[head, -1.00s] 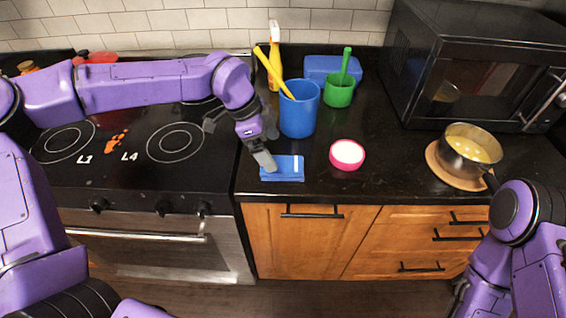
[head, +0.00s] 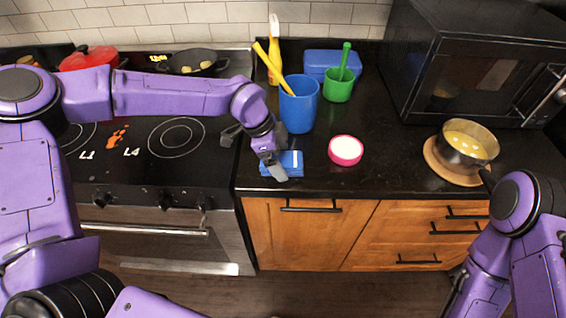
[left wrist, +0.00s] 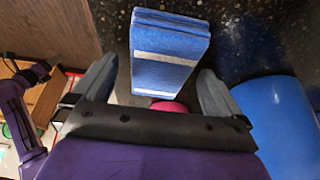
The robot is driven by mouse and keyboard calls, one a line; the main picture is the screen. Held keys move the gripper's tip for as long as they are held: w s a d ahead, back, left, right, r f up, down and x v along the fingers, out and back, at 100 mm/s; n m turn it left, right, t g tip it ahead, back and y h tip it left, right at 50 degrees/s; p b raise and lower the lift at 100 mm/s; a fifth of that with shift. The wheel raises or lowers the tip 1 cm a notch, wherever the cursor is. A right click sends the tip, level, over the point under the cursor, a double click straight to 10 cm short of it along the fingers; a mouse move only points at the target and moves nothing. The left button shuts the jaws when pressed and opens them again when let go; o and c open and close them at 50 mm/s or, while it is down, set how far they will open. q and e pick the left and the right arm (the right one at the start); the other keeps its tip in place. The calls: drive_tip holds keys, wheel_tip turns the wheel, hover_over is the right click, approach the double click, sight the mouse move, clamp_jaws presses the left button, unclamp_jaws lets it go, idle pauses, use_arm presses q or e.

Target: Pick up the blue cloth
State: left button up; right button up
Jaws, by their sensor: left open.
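The folded blue cloth (head: 293,164), with a pale stripe, lies on the black counter near its front edge. In the left wrist view the cloth (left wrist: 168,60) stands between the two fingertips, with dark gaps beside it. My left gripper (head: 270,167) is open over the cloth and hides part of it in the head view; in the left wrist view its fingers (left wrist: 158,88) are spread on either side. I cannot tell whether a finger touches the cloth. My right arm is at the lower right of the head view, and its gripper is not visible.
A blue cup (head: 298,106) with a yellow utensil stands just behind the cloth. A pink-rimmed bowl (head: 346,150) is to its right. The stove (head: 150,180) is to the left. A pot (head: 467,147) sits on a wooden board at the right. Bare counter lies between bowl and pot.

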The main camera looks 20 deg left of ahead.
sight(288, 159)
use_arm(q)
drive_tip(key=c, duration=1.1)
drive_tip(key=shift+c, duration=0.2)
drive_tip(key=shift+r+p, duration=0.35)
drive_tip(key=shift+r, duration=0.05)
wheel_tip(288, 159, up, 3)
drive_tip(key=shift+f+b, duration=0.1)
drive_tip(key=shift+b, duration=0.55)
drive_tip(key=s+d+r+b, duration=0.5)
drive_tip(key=s+r, duration=0.4)
drive_tip(key=s, duration=0.4)
drive_tip(key=shift+r, duration=0.4)
